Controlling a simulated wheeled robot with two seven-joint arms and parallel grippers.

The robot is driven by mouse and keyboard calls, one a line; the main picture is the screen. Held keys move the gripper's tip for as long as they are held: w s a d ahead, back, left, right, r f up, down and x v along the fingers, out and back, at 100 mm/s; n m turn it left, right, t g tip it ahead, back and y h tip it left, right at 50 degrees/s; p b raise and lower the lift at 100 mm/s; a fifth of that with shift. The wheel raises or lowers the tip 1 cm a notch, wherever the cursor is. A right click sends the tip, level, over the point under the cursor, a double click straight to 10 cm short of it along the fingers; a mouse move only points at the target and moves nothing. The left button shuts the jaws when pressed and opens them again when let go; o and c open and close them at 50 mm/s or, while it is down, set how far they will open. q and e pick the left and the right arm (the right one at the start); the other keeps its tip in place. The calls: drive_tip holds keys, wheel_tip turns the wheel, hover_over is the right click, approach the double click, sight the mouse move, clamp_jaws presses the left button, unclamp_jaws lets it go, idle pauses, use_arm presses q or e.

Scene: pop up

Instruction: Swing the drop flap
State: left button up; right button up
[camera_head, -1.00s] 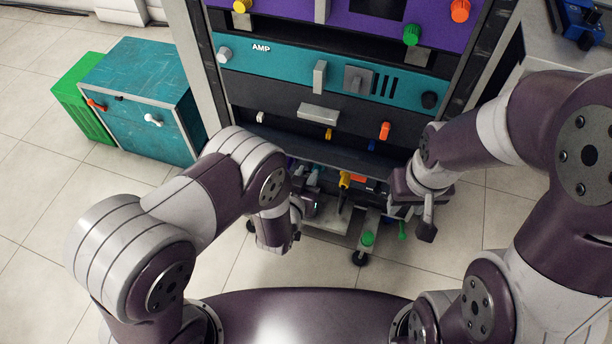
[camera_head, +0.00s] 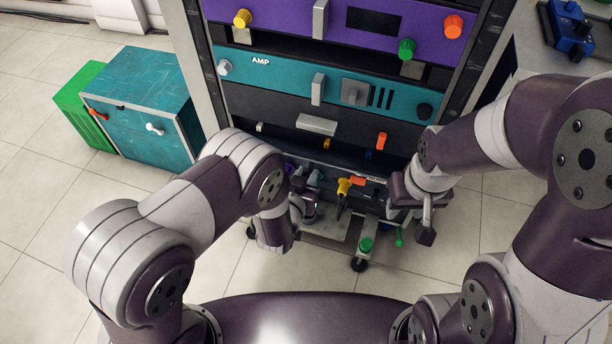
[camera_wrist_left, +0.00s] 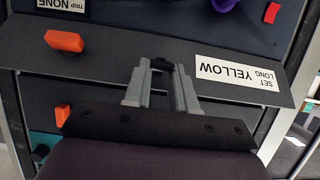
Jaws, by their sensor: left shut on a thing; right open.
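A dark flap-like panel (camera_wrist_left: 232,88) with an upside-down label reading "SET LONG YELLOW" spans the left wrist view. My left gripper (camera_wrist_left: 160,68) is shut on a small dark piece at this panel's edge; the grip itself is partly hidden between the fingers. In the head view my left gripper (camera_head: 308,205) is low at the front of the rack, with its fingertips hard to make out. My right gripper (camera_head: 411,212) is open and empty at the rack's lower right, beside a green lever (camera_head: 399,237).
The rack carries a purple unit (camera_head: 290,18), a teal AMP unit (camera_head: 285,82) and several knobs. A yellow lever (camera_head: 343,187) and an orange lever (camera_head: 381,140) stick out near my grippers. A teal cabinet (camera_head: 150,100) stands left. Floor is clear between.

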sight(311, 161)
use_arm(q)
drive_tip(key=shift+w+d+r+p, duration=0.1)
drive_tip(key=shift+w+r+p, duration=0.25)
drive_tip(key=shift+r, duration=0.25)
drive_tip(key=shift+w+d+r+p, duration=0.1)
drive_tip(key=shift+w+r+p, duration=0.25)
drive_tip(key=shift+r, duration=0.2)
drive_tip(key=shift+w, duration=0.1)
drive_tip(key=shift+w+d+r+p, duration=0.2)
drive_tip(key=shift+w+r+p, duration=0.05)
drive_tip(key=shift+w+r, duration=0.2)
drive_tip(key=shift+w+d+r+p, duration=0.15)
drive_tip(key=shift+w+r+p, duration=0.05)
drive_tip(key=shift+w+r, duration=0.25)
drive_tip(key=shift+w+d+r, duration=0.25)
drive_tip(key=shift+w+r, duration=0.2)
drive_tip(key=shift+w, duration=0.3)
drive_tip(key=o, duration=0.9)
drive_tip(key=shift+s+f, duration=0.1)
